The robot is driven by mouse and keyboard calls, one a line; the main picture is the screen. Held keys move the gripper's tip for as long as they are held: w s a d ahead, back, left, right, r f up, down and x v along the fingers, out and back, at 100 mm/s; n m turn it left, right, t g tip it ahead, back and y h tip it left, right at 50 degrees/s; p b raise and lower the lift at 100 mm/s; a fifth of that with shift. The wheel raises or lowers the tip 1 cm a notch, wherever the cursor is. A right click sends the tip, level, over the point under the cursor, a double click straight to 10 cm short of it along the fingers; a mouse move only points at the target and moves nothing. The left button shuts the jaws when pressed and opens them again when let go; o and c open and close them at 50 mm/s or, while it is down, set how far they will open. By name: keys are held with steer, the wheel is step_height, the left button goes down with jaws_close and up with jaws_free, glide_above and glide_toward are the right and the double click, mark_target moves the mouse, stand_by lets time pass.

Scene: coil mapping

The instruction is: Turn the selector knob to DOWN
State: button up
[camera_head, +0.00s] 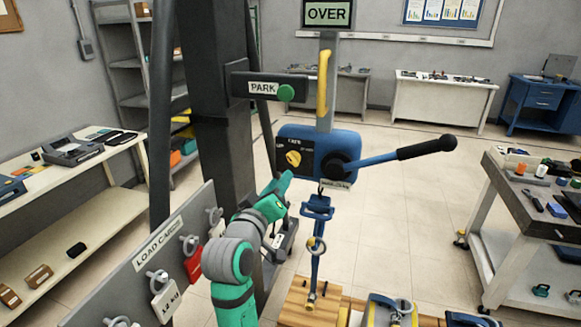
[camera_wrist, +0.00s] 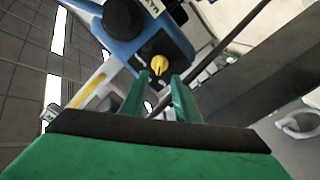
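The yellow selector knob (camera_head: 293,158) sits on a dark plate on the left of the blue housing (camera_head: 345,142). Small lettering is around it: one word above, "UP" at its upper left; I cannot read "DOWN". Which mark the knob points to is unclear. My green gripper (camera_head: 284,182) is just below and left of the knob in the head view. In the wrist view the knob (camera_wrist: 158,64) shows beyond and between the two fingertips of my gripper (camera_wrist: 158,88), which are apart. They appear not to touch it. My gripper is open and empty.
A lever (camera_head: 400,155) with a black grip sticks out right from the housing. Above are an "OVER" display (camera_head: 328,13) and a "PARK" box (camera_head: 263,88) with a green round part. A load card board (camera_head: 165,255) stands left. A hook assembly (camera_head: 316,225) hangs below the housing.

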mark_target(293, 163)
steer(key=x, duration=0.9)
steer(key=shift+w+f, duration=0.1)
jaws_close()
